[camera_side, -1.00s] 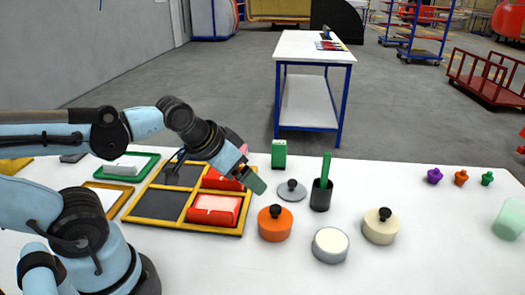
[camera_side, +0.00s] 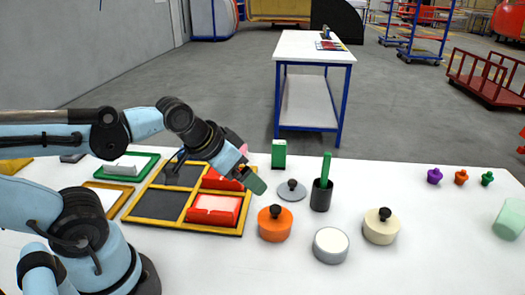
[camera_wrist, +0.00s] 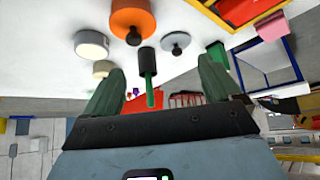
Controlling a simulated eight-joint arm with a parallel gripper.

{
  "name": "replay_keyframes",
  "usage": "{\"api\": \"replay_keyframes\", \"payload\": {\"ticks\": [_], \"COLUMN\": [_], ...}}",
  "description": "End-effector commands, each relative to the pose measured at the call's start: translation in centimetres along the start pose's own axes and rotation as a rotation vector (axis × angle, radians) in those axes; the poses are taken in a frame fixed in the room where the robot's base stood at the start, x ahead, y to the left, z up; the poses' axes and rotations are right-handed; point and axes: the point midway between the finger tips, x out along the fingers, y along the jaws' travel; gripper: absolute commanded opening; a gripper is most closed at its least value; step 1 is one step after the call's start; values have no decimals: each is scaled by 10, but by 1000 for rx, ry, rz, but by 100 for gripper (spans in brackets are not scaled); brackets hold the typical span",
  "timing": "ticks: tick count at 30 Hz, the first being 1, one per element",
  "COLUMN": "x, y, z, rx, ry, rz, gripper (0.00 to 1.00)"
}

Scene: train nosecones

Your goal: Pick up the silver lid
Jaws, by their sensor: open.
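The silver lid (camera_side: 291,191) is a flat grey disc with a dark knob on top. It lies on the white table between the green block and the dark cup, behind the orange pot. It also shows in the wrist view (camera_wrist: 175,43), near the top middle. My gripper (camera_side: 256,183) is in the air to the left of the lid, above the yellow-edged tray. In the wrist view my gripper (camera_wrist: 160,92) has its two green fingers spread apart with nothing between them. The lid is apart from the fingers.
Close to the lid stand an orange pot (camera_side: 274,224), a dark cup with a green stick (camera_side: 321,196) and a green block (camera_side: 278,154). A lidless silver pot (camera_side: 330,246) and a cream pot (camera_side: 380,227) stand nearer the front.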

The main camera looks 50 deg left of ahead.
Motion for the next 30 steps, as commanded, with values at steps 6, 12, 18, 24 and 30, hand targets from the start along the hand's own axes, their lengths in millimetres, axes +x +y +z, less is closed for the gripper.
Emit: {"api": "replay_keyframes", "payload": {"ticks": [6,12,18,24,30], "x": [0,0,0,0,2], "y": [0,0,0,0,-2], "z": [0,0,0,0,-4], "rx": [0,0,0,0,-79], "ry": [0,0,0,0,-24], "rz": [0,0,0,0,13], "gripper": [91,88,59,59,59]}}
